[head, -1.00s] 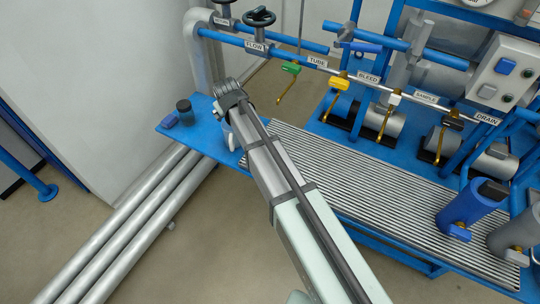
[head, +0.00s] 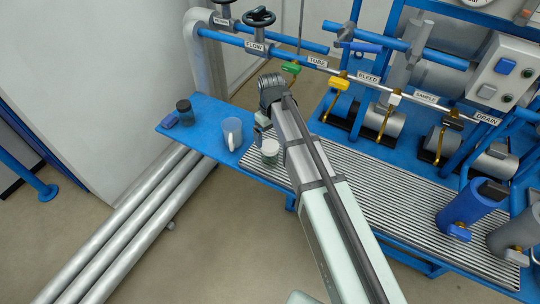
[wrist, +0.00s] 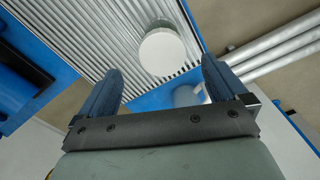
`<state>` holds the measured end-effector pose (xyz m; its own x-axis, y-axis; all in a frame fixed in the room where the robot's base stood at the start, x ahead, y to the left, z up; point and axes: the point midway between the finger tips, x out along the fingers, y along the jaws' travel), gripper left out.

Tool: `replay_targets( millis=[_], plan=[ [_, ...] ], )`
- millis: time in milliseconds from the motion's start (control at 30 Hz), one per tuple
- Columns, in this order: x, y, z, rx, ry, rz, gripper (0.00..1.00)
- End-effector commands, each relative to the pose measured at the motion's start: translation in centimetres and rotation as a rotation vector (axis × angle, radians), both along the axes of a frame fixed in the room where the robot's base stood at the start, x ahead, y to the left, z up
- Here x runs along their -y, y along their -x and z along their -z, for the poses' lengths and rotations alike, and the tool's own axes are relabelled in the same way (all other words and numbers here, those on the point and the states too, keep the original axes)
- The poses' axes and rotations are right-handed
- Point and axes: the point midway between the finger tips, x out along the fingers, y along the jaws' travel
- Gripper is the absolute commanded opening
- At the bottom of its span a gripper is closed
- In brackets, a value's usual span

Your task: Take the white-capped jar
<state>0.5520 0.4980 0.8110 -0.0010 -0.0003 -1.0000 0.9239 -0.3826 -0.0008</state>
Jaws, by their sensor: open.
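The white-capped jar (head: 269,152) stands on the left end of the ribbed grey rack, partly hidden by my arm in the head view. In the wrist view its round white cap (wrist: 162,52) shows from above, beyond and between my two fingertips. My gripper (wrist: 162,68) is open, with a blue finger on each side and nothing between them. In the head view my gripper (head: 263,125) is partly hidden by my own wrist and is close to the jar. I cannot tell its exact height above the cap.
A grey-white mug (head: 232,133) stands just left of the jar on the blue tabletop (head: 205,140). A dark jar (head: 184,112) and a small blue object (head: 170,122) are farther left. Pipes with valve handles (head: 339,84) run behind.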

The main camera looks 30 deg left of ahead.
Motion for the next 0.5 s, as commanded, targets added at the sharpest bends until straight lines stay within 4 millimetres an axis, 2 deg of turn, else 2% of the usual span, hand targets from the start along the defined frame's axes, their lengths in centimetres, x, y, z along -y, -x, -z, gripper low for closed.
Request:
replay_targets(
  millis=[200,500],
  plan=[
    [0.0,0.0,2.6,0.000,0.001,0.000,0.99],
    [-0.1,0.0,3.7,0.001,-0.001,0.000,0.99]
  ],
)
